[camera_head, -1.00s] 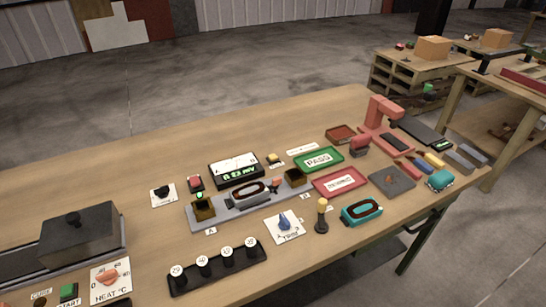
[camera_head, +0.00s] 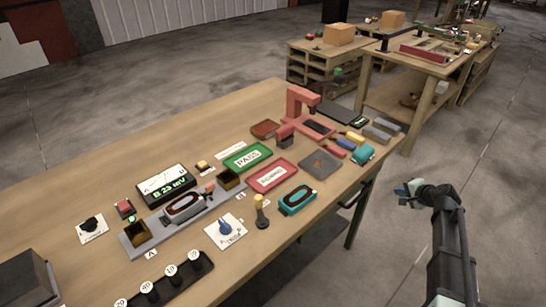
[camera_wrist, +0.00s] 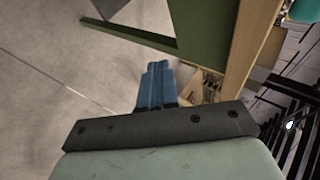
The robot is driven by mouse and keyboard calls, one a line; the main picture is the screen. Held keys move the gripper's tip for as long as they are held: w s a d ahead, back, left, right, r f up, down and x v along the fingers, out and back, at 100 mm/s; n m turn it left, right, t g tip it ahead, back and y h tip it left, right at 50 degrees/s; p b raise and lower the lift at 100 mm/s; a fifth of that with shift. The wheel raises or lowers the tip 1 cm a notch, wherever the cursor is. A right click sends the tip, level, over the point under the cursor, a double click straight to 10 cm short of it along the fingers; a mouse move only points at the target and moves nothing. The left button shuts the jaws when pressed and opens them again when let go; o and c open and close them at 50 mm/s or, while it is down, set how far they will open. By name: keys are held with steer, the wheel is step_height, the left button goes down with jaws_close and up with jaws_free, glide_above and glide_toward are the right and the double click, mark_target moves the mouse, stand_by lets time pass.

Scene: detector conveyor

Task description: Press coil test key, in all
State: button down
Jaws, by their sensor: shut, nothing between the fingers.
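I cannot read which key is the coil test key. A red key (camera_head: 124,208) stands left of the lit meter (camera_head: 166,185), and a small yellow key (camera_head: 203,167) stands to its right. The grey fixture (camera_head: 160,230) holds a dark oval coil (camera_head: 184,206) between brass-coloured blocks; a green light glows at its left end. My gripper (camera_head: 402,190) is off the table's right side, well away from all keys. In the wrist view its blue fingers (camera_wrist: 156,88) are together and empty, above the floor beside the table's green leg.
A blue selector knob (camera_head: 226,230), an upright yellow-topped handle (camera_head: 261,212) and a teal coil (camera_head: 297,199) stand near the front edge. Green PASS (camera_head: 262,164) and red (camera_head: 291,175) trays lie behind. A red press (camera_head: 298,103) stands farther back. Floor around my arm is clear.

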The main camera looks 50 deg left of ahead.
steer(key=w+a+r+t+y, duration=0.1)
steer(key=w+a+r, duration=0.1)
steer(key=a+r, duration=0.4)
steer(key=w+a+r+y, duration=0.1)
steer(key=a+r, duration=0.2)
steer(key=r, duration=0.6)
steer(key=shift+n+g, duration=0.4)
steer(key=shift+n, duration=0.3)
steer(key=s+a+r, duration=0.1)
steer(key=a, duration=0.1)
steer(key=s+a+r, duration=0.1)
steer(key=a, duration=0.2)
steer(key=a+r, duration=0.2)
steer(key=a, duration=0.1)
steer(key=shift+s+a, duration=0.2)
steer(key=shift+s, duration=0.2)
steer(key=s+a+r+n+g+h, duration=0.15)
steer(key=s+a+n+h, duration=0.45)
steer(key=s+a, duration=1.75)
steer(key=s+a+n+t+h, duration=0.1)
steer(key=s+a, duration=0.4)
steer(key=s, duration=0.7)
steer(key=s+a+r+n+t+h, duration=0.1)
steer(key=s+a+n+t, duration=0.3)
steer(key=s, duration=0.9)
steer(key=shift+s+a+r+n+t+h, duration=0.25)
steer(key=shift+a+n+h, duration=0.35)
steer(key=shift+a+n, duration=0.6)
steer(key=shift+w+f, duration=0.1)
